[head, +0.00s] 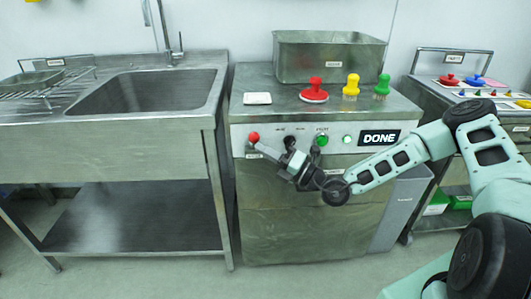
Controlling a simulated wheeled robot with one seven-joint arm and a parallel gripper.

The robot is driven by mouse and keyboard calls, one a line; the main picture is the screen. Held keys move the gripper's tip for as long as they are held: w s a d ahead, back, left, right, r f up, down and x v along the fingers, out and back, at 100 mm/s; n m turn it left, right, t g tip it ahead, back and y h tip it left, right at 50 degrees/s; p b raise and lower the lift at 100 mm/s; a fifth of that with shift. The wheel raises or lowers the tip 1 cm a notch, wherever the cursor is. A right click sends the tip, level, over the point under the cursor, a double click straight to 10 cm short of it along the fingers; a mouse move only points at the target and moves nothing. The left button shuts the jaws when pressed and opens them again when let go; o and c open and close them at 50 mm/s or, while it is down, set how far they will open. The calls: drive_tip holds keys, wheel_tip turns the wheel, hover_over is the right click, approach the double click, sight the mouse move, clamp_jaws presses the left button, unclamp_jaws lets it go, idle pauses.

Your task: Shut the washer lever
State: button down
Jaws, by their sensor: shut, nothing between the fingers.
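The washer (310,222) is a steel, box-shaped machine in the middle of the head view. A lever with a red ball knob (253,136) is at the left of its front panel. My gripper (264,148) is shut and empty, with its tips just below and right of the red knob. I cannot tell whether they touch the lever. The lever's shaft is hard to tell apart from my fingers. The panel's display (379,138) reads DONE. A green button (322,140) and a lit green lamp (347,139) sit left of it.
On the washer top are a steel basin (329,58) and red (314,92), yellow (351,86) and green (382,88) brushes. A sink table (110,128) stands left. A grey bin (400,212) and another counter (440,98) are right. Floor in front is clear.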

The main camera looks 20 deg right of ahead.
drive_tip(key=shift+r+p, duration=0.2)
drive_tip(key=shift+p, duration=0.15)
drive_tip(key=shift+w+r+m+h+p, duration=0.15)
drive_tip(key=shift+m+h+p, duration=0.2)
drive_tip(key=shift+p, duration=0.35)
drive_tip(key=shift+r+p, duration=0.1)
drive_tip(key=shift+p, duration=0.3)
drive_tip(key=p, duration=0.2)
drive_tip(key=r+m+p, duration=0.1)
drive_tip(key=p, duration=0.1)
drive_tip(key=shift+w+d+r+m+h, duration=0.15)
drive_tip(key=shift+w+r+m+h, duration=0.05)
drive_tip(key=shift+r+m+h, duration=0.05)
drive_tip(key=shift+w+d+r+m+g+h+p, duration=0.2)
drive_tip(key=shift+w+r+m+g+h+p, duration=0.45)
drive_tip(key=shift+p, duration=1.7)
drive_tip(key=shift+w+d+r+m+g+h+p, duration=0.25)
drive_tip(key=shift+w+m+p, duration=0.65)
drive_tip(key=shift+p, duration=1.5)
drive_tip(key=shift+w+d+r+m+g+h+p, duration=0.2)
drive_tip(key=shift+w+r+m+g+h+p, duration=0.5)
drive_tip(key=shift+p, duration=1.65)
drive_tip(key=shift+d+f+m+t+y, duration=0.1)
drive_tip(key=shift+m+t+y, duration=0.15)
drive_tip(key=shift+t+y, duration=0.2)
drive_tip(key=shift+s, duration=0.1)
